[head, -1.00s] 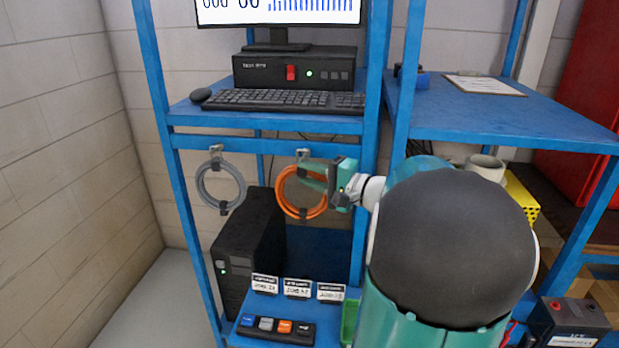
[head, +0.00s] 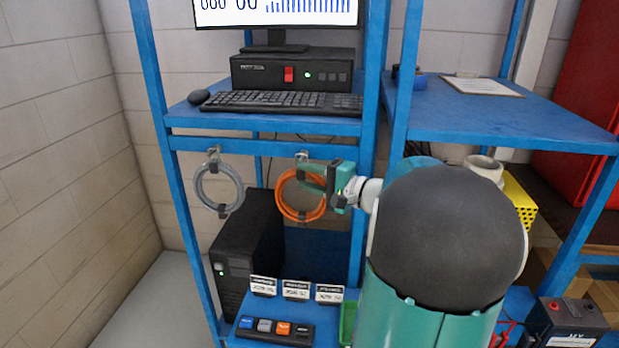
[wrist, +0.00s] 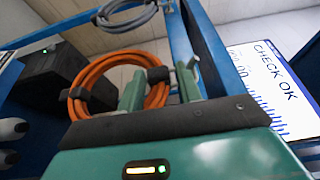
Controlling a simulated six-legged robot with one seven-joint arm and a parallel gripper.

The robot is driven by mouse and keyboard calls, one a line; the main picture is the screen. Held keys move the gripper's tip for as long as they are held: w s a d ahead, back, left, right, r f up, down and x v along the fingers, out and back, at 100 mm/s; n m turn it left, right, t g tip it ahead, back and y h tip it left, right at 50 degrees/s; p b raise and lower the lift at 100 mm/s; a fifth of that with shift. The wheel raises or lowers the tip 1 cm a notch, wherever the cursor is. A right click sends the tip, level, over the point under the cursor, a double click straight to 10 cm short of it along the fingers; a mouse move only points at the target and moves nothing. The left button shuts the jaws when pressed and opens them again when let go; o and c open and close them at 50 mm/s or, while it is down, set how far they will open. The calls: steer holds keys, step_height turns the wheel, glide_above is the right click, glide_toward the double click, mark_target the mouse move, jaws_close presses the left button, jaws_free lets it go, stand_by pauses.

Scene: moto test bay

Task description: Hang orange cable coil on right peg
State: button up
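The orange cable coil (head: 287,205) is upright just below the right peg (head: 302,155), against the blue rail. In the wrist view the coil (wrist: 95,77) has black ties. Its upper part passes between the two green fingers of my gripper (wrist: 160,90), one inside the ring and one outside, with gaps showing. My gripper (head: 322,180) reaches in from the right in the head view. The peg's metal end (wrist: 193,63) shows beside the outer finger. I cannot tell exactly how the cable rests on the peg.
A grey coil (head: 203,196) hangs on the left peg (head: 213,152). A black computer tower (head: 240,265) stands below. Above the rail is a shelf with a keyboard (head: 285,102). A blue rack post (head: 368,130) is close to my wrist. The monitor (wrist: 262,75) reads CHECK OK.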

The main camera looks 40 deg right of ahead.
steer(key=shift+o, duration=1.4)
steer(key=shift+r, duration=0.1)
steer(key=v, duration=1.3)
steer(key=shift+s, duration=0.35)
steer(key=shift+d, duration=0.15)
